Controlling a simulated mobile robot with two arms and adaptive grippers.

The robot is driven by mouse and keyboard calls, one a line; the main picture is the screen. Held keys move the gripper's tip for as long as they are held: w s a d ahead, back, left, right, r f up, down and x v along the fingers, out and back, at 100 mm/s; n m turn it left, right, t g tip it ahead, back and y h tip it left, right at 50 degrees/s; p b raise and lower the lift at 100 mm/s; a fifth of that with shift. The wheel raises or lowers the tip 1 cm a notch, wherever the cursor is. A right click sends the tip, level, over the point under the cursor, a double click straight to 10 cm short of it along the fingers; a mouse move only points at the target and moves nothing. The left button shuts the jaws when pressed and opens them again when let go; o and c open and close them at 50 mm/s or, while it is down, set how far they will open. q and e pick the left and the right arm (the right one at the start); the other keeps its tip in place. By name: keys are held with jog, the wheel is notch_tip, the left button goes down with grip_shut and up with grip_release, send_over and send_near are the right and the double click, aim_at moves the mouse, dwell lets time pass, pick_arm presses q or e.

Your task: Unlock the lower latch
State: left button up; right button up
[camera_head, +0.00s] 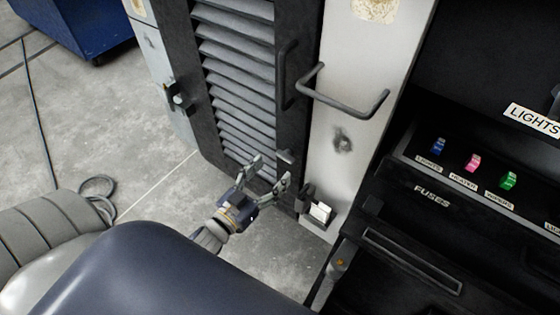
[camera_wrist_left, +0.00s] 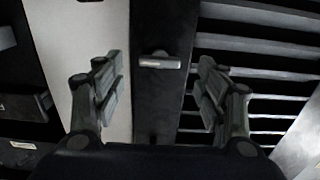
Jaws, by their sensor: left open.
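The lower latch (camera_head: 285,156) is a small grey handle on the dark frame of the louvred door. In the left wrist view the latch (camera_wrist_left: 160,62) shows as a short light bar lying crosswise, between and beyond my finger pads. My left gripper (camera_head: 270,172) is open in front of the lower part of the door, just below the latch in the head view. Its spread fingers also show in the left wrist view (camera_wrist_left: 158,82), with nothing held between them. Contact with the latch cannot be made out. My right gripper is out of view.
The louvred door (camera_head: 236,75) has a bent handle (camera_head: 290,75). Another bent rail (camera_head: 345,95) sticks out from the white post (camera_head: 340,140). A black console with fuses (camera_head: 473,162) stands at the right. Open floor (camera_head: 70,130) and a blue bin (camera_head: 80,25) are at the left.

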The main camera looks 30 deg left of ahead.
aim_at(286, 155)
pick_arm(q)
jog(key=shift+w+d+f, duration=0.1)
jog(key=shift+w+d, duration=0.1)
jog(key=shift+w, duration=1)
jog(key=shift+w+d, duration=0.15)
jog(key=shift+w, duration=1.05)
jog(key=c, duration=1.1)
